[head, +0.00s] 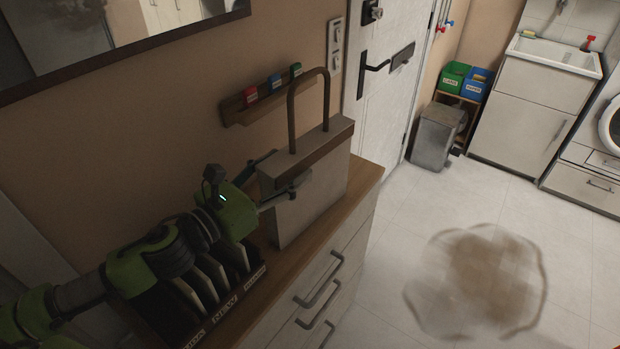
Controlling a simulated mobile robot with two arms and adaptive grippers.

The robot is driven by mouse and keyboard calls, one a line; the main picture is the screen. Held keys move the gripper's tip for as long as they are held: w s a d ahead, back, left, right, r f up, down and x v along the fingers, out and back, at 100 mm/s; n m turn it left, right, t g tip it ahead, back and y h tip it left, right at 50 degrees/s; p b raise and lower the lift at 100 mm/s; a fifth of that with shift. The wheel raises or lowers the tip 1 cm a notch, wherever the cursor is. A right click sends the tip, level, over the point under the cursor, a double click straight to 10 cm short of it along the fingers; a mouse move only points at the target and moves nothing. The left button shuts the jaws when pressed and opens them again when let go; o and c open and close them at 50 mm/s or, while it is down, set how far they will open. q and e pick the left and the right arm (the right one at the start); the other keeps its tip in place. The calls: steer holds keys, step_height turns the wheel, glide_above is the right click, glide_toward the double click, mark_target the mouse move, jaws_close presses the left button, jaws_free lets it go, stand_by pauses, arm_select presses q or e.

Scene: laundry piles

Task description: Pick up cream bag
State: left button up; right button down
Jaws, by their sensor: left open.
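The cream bag (312,190) stands upright on the wooden top of a dresser (366,178), against the wall side. It has a brown band along its top and a tall brown loop handle (326,97). My left gripper (284,172) is open at the bag's left end. One finger shows in front of the bag's face and the other shows behind its left edge. I cannot tell whether either finger touches the bag. My right gripper is not in view.
A sorter with upright dividers and labels (225,309) stands on the dresser under my left arm. A wall rack with small coloured items (240,108) hangs behind the bag. A grey bin (435,137) stands by the door. The floor has a brown stain (490,275).

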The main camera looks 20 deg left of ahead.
mark_target(302, 157)
arm_select(q)
steer(key=shift+w+d+r, duration=0.1)
steer(key=shift+w+r, duration=0.05)
steer(key=shift+w, duration=0.1)
steer(key=p+x, duration=0.2)
steer(key=x, duration=0.2)
steer(key=shift+w+d+p, duration=0.1)
steer(key=shift+p, duration=0.2)
steer(key=shift+w+d+f, duration=0.1)
steer(key=shift+w+f, duration=0.1)
steer(key=shift+w, duration=0.05)
jaws_close()
